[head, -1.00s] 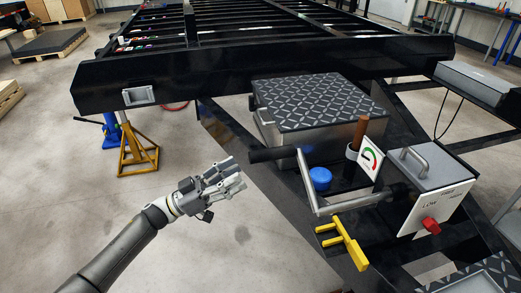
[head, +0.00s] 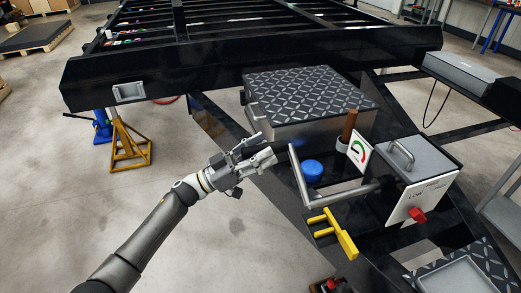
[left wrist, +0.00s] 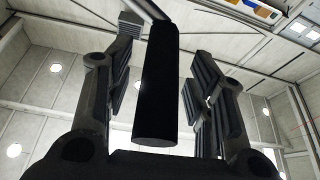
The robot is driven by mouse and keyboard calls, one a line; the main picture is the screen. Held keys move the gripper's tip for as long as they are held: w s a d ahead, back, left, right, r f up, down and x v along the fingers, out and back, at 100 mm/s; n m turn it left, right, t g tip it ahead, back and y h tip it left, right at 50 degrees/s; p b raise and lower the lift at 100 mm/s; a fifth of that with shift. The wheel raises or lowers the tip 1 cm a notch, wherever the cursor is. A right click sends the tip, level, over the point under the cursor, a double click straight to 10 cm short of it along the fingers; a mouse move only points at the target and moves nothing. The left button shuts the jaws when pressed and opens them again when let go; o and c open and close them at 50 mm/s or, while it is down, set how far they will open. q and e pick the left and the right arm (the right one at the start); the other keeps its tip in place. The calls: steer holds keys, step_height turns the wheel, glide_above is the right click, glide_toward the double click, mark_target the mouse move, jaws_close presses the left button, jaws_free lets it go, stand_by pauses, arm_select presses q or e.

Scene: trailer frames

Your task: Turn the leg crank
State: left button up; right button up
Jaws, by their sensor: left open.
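The leg crank is a grey bent bar (head: 300,180) in front of the grey gearbox (head: 420,192) marked LOW. Its black grip (left wrist: 157,90) stands between the two fingers of my left gripper in the left wrist view, with gaps on both sides. The left gripper is open. My right gripper is not in view.
A blue cap (head: 312,170), a brown-handled post (head: 349,126) and a yellow bracket (head: 333,233) are close to the crank. A tread-topped box (head: 308,95) stands behind. A yellow jack stand (head: 128,148) is at left. The floor near my arm is clear.

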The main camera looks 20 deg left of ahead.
arm_select(q)
jaws_close()
stand_by(0.3)
